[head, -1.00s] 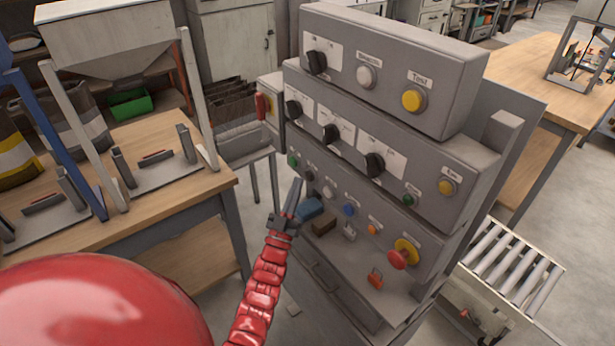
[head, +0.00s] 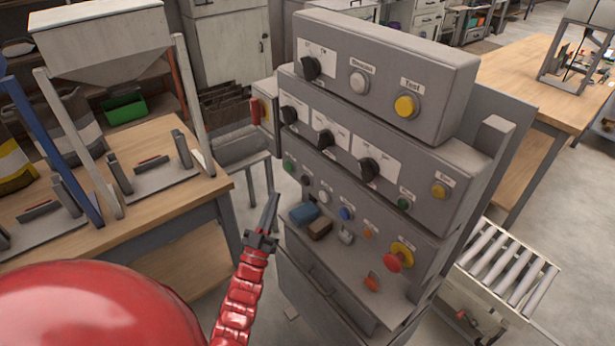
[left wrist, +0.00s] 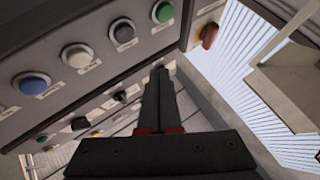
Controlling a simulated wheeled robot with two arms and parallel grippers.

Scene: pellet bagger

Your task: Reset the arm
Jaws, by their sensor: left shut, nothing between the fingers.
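My left gripper (head: 270,212) is shut and empty. In the head view it stands in front of the lower left edge of the grey control panel (head: 370,230), apart from it, fingers pointing up. My red left arm (head: 238,300) comes up from below. In the left wrist view the closed fingers (left wrist: 160,80) point toward the panel's underside and button row, with a green button (left wrist: 163,12), a white button (left wrist: 76,56) and a blue button (left wrist: 32,84) to the left. My right gripper is in neither view.
The panel carries black knobs (head: 324,137), a yellow test button (head: 405,106) and a red emergency stop (head: 394,262). A wooden workbench (head: 150,225) stands left, a roller conveyor (head: 508,265) right.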

